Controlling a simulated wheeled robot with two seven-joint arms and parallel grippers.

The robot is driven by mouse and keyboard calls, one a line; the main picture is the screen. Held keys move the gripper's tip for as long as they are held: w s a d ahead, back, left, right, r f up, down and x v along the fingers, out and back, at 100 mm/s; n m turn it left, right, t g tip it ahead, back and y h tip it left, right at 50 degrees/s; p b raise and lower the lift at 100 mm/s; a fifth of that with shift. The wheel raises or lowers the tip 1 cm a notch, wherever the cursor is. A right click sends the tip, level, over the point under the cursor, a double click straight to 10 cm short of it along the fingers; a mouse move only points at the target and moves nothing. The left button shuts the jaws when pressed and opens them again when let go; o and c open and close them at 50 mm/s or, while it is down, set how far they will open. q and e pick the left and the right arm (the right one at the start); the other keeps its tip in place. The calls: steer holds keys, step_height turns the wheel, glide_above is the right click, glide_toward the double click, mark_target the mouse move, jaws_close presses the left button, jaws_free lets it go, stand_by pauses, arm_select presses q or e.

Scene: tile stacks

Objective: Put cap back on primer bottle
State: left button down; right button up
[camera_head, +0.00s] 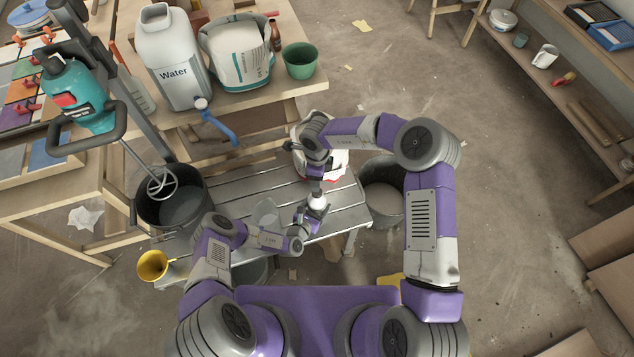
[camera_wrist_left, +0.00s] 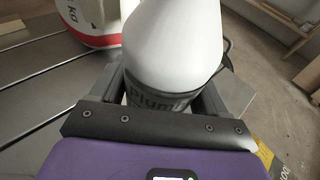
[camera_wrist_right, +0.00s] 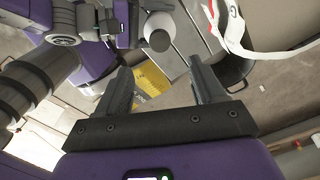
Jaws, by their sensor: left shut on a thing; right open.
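The primer bottle (camera_head: 317,201) is white, with a dark label that shows in the left wrist view (camera_wrist_left: 180,88). My left gripper (camera_head: 305,213) is shut around the labelled body and holds the bottle at the slatted bench. Its jaws also show in the left wrist view (camera_wrist_left: 165,92). My right gripper (camera_wrist_right: 163,78) is open, with nothing between its fingers. In the head view it hangs just behind the bottle. The bottle's rounded top (camera_wrist_right: 160,39) shows beyond the fingers in the right wrist view. I cannot make out the cap in any view.
A black bucket (camera_head: 203,180) with a mixer (camera_head: 85,95) stands left, another bucket (camera_head: 384,205) right.

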arm_select(q)
jaws_free()
arm_select(e)
step_height(320, 180, up, 2)
stand_by(0.3)
arm_select(q)
steer(key=p+v, duration=0.2)
steer(key=v, duration=0.4)
steer(key=shift+s+a+r, duration=0.25)
steer(key=shift+s+a, duration=0.1)
steer(key=shift+s, duration=0.3)
arm_select(e)
step_height(320, 180, up, 2)
steer(key=shift+r, duration=0.15)
